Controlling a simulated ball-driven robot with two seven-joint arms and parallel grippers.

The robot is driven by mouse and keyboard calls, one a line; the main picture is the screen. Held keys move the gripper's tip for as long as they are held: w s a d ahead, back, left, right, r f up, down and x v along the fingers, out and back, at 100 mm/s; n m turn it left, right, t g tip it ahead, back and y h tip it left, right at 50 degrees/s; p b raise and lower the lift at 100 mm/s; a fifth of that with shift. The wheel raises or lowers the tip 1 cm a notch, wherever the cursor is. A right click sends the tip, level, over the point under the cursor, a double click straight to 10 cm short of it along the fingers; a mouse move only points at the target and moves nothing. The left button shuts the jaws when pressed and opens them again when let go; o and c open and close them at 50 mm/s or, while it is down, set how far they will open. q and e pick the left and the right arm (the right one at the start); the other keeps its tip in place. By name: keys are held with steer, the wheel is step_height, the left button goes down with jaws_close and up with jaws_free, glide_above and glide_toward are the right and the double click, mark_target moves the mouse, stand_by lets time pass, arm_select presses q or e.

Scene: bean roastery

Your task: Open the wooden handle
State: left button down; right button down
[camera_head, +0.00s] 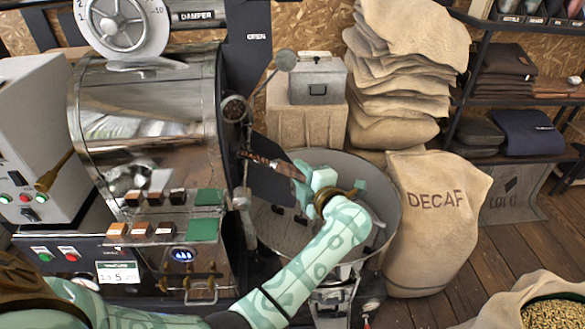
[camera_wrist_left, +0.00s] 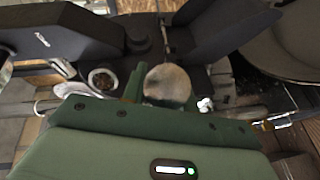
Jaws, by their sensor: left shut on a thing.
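In the head view, a reddish-brown bar, which I take for the wooden handle (camera_head: 268,162), sticks out from the front of the steel roaster drum (camera_head: 150,110), above the round cooling tray. My left gripper (camera_head: 303,174) is at the bar's right end and is shut on it. The fingers hide that end. In the left wrist view, a round, pale brown end of the handle (camera_wrist_left: 167,85) shows just beyond the green gripper body (camera_wrist_left: 140,120). My right gripper is in neither view.
The round cooling tray (camera_head: 385,190) lies under my left forearm. A full DECAF sack (camera_head: 435,215) stands close to its right. Stacked sacks (camera_head: 400,60) and a grey metal box (camera_head: 318,80) stand behind.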

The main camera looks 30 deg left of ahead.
arm_select(q)
steer(key=shift+a, duration=0.3)
steer(key=c, duration=1.3)
jaws_free()
steer(key=shift+f, duration=0.1)
steer(key=shift+o, duration=1.1)
steer(key=shift+d, duration=0.15)
steer(key=shift+a, duration=0.25)
